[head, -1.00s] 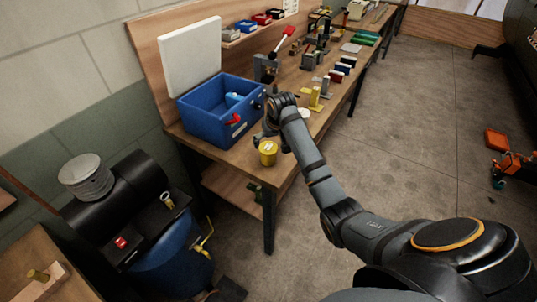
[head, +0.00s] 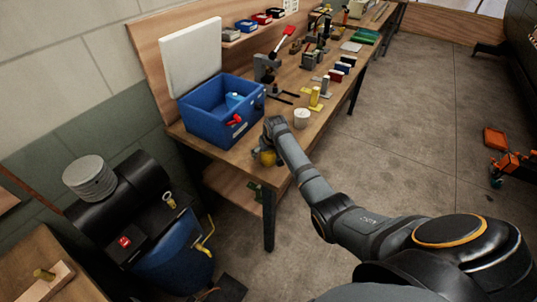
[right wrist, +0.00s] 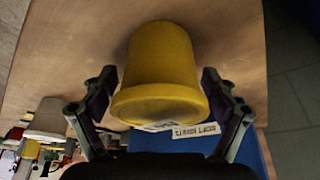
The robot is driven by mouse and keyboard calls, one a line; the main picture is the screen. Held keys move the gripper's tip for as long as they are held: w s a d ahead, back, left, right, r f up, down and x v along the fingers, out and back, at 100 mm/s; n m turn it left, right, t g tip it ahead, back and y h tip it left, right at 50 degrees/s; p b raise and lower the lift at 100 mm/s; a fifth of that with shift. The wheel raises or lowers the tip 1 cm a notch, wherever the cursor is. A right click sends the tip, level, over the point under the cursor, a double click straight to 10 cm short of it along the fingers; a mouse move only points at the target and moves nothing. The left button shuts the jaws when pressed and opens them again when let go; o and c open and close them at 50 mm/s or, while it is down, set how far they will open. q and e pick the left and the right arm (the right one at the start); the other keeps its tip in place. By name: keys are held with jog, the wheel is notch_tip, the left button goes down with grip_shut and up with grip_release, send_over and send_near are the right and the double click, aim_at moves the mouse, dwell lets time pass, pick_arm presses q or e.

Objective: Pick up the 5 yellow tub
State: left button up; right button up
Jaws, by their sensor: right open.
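The yellow tub (head: 267,159) stands on the near end of the wooden workbench, partly hidden by my right gripper (head: 264,150). In the right wrist view the yellow tub (right wrist: 160,65) lies between the two fingers of my right gripper (right wrist: 159,82). The fingers are spread, one on each side, with a small gap visible at each side. A label strip with writing shows beside the tub. My left gripper is not in view.
A blue box (head: 198,126) with a raised white lid stands left of my gripper. A white tub (head: 301,118) stands behind to the right. A red-handled press (head: 266,67) and several small stands are farther along the bench (head: 234,160). The bench edge is close.

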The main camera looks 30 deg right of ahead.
jog(key=shift+r, duration=0.1)
jog(key=c, duration=1.6)
